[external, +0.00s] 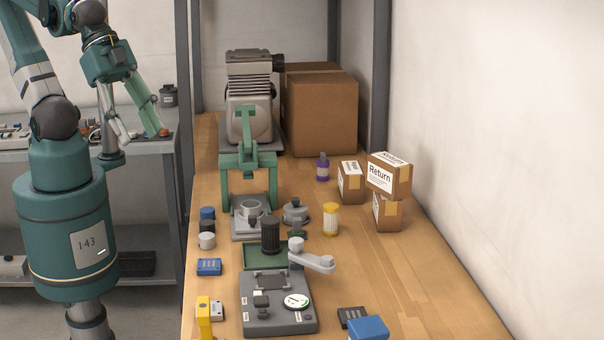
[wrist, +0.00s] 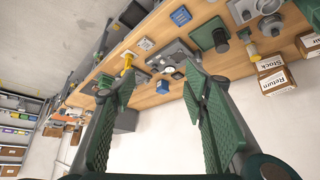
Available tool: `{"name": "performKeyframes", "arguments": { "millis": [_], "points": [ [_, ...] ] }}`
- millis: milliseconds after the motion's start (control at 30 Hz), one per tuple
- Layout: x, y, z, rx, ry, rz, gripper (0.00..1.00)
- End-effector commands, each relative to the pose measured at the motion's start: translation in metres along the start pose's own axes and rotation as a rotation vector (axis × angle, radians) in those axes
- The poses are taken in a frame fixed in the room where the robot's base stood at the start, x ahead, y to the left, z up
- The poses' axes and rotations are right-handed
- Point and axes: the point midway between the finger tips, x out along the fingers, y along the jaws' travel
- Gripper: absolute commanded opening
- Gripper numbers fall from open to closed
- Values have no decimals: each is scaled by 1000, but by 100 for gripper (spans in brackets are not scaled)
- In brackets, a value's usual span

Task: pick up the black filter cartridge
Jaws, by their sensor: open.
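The black filter cartridge (external: 270,235) is a dark ribbed cylinder standing upright at the back of a green mat (external: 254,257) on the workbench, behind the grey test device. In the wrist view a dark object on the green square, apparently the cartridge (wrist: 220,38), is small near the top. My gripper (external: 142,134) is off the left side of the bench, well away from the cartridge. In the wrist view my gripper (wrist: 160,78) has its two green padded fingers spread wide, with nothing between them.
A green press (external: 248,160) and compressor (external: 248,95) stand behind the cartridge. A yellow-and-white filter (external: 331,219) stands to its right. The grey device (external: 277,304) with a lever arm is in front. Boxes (external: 389,175) stand right.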

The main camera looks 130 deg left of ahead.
Motion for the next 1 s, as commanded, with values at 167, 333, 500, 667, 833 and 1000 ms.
{"name": "performKeyframes", "arguments": {
  "millis": [167, 333, 500, 667, 833, 1000],
  "points": [
    [0, -1, -1, -6, -2, -1, 44],
    [4, -4, -6, -39, -15, -6, 44],
    [10, -11, -14, -109, -42, -16, 44],
    [21, -21, -24, -201, -76, -32, 44],
    [33, -32, -34, -303, -113, -51, 44],
    [47, -43, -42, -405, -149, -73, 44]
  ]
}}
